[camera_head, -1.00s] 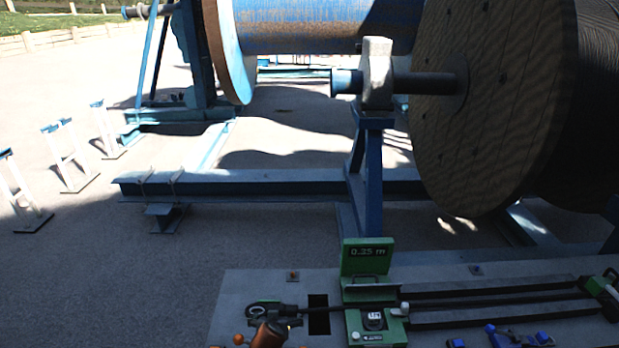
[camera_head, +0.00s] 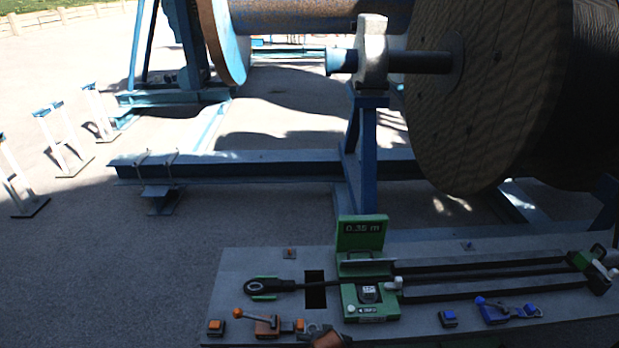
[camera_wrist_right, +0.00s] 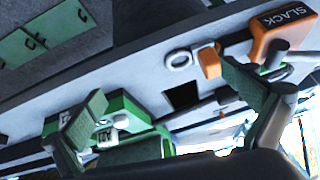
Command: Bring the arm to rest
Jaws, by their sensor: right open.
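My right gripper (camera_wrist_right: 165,88) is open, its two fingers spread apart with nothing seen between them. The bench (camera_head: 235,265) carries a green measuring unit (camera_head: 365,300) with a raised display (camera_head: 362,230) that seems to read 0.35 m. A black cable (camera_head: 320,283) with a looped end (camera_head: 262,287) runs through the unit. My left gripper is not in view.
A blue lever (camera_head: 492,311) and a blue button (camera_head: 448,319) stand on the bench's front right. An orange button (camera_head: 215,327) is at front left. A large cable reel (camera_head: 480,110) on a blue stand (camera_head: 362,150) rises behind.

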